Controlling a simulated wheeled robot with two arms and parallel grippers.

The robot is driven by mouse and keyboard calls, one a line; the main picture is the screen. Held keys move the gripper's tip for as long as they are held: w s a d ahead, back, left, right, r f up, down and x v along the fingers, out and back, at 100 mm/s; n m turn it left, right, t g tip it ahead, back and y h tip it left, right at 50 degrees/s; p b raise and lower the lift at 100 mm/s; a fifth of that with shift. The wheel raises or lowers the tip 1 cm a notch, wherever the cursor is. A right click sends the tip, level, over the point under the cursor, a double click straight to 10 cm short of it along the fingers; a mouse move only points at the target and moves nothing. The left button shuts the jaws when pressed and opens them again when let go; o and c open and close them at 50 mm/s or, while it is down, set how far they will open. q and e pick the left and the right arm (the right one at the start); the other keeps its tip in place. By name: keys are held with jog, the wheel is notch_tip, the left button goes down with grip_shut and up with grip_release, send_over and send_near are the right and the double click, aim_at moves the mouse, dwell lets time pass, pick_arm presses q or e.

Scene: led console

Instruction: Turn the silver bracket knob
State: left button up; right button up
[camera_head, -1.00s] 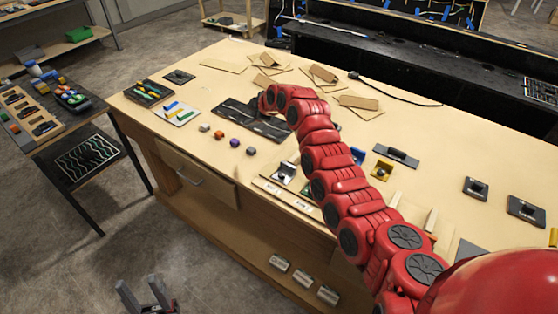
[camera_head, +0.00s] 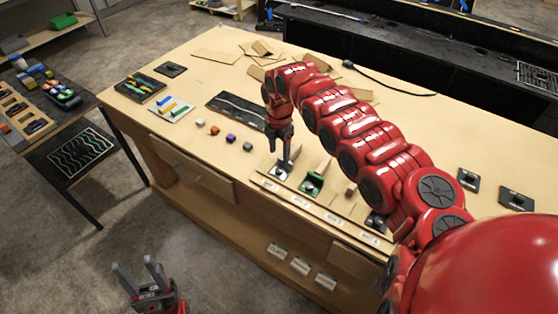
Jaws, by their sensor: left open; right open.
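The silver bracket (camera_head: 279,176) sits near the front edge of the wooden table, with its knob mostly hidden by my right gripper. My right gripper (camera_head: 284,162) points down from above, its open fingers at the bracket's knob. Whether the fingers touch the knob is too small to tell. My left gripper (camera_head: 150,272) is open and empty, low at the bottom left, over the floor in front of the table and far from the bracket.
A green bracket (camera_head: 313,183) stands just right of the silver one. Small coloured pieces, including a purple one (camera_head: 230,138), lie to the left. A dark panel (camera_head: 232,108) lies behind them. My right arm covers much of the table's middle. Labelled strips run along the front edge.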

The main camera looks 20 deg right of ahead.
aim_at(279, 170)
notch_tip(279, 170, down, 6)
jog(key=shift+a+f+p, duration=0.1)
jog(key=shift+p, duration=0.75)
jog(key=shift+f, duration=0.7)
grip_shut()
